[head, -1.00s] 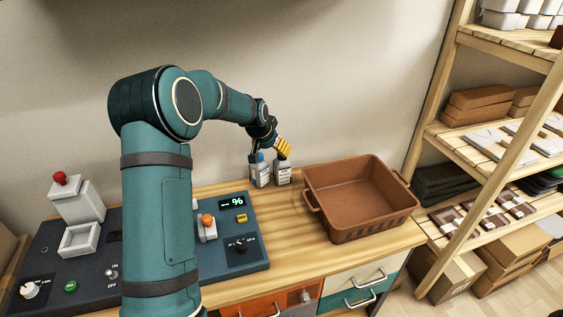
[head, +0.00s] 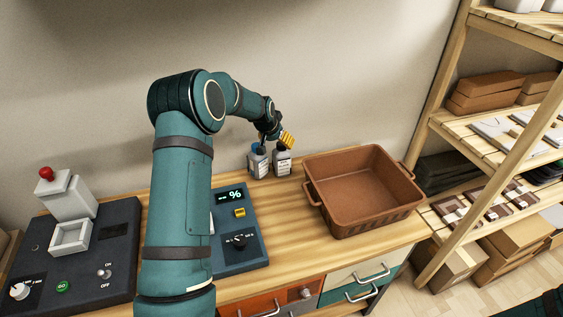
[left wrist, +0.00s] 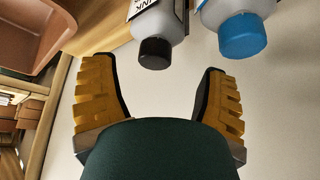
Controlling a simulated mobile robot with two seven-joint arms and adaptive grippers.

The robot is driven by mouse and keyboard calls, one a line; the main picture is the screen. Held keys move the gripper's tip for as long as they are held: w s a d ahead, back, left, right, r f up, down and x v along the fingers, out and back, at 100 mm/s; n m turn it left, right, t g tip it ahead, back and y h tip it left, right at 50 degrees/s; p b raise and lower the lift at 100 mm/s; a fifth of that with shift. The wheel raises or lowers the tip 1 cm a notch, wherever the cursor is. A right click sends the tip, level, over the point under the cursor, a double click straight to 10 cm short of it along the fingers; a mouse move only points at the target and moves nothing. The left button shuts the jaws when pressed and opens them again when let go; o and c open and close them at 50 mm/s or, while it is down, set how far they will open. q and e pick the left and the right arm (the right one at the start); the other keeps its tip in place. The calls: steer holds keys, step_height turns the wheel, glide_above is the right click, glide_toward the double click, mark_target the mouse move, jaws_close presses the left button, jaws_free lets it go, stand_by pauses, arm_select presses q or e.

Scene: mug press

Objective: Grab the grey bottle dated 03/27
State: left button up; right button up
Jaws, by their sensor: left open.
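Two pale grey bottles with labels stand close together at the back of the wooden table. The left one is the blue-capped bottle (head: 259,166), which also shows in the left wrist view (left wrist: 240,32). The right one is the black-capped bottle (head: 282,167); its cap shows in the left wrist view (left wrist: 155,50). The label dates are too small or cut off to read. My left gripper (head: 284,142) is open at the top of the black-capped bottle. In the wrist view its yellow fingers (left wrist: 155,68) are spread to either side of the black cap, apart from it.
A brown crate (head: 325,205), empty, stands right of the bottles. A blue control panel (head: 252,262) and a dark panel with a red-button machine (head: 66,195) lie to the left. A wooden shelf (head: 437,135) stands at the right.

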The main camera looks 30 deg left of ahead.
mark_target(280, 144)
arm_select(q)
steer(key=x, duration=0.4)
steer(key=shift+d+f, duration=0.15)
steer(key=shift+d, duration=0.15)
steer(key=shift+w+a+f, duration=0.1)
steer(key=shift+w+f, duration=0.15)
steer(key=shift+f, duration=0.2)
steer(key=shift+r, duration=0.1)
jaws_close()
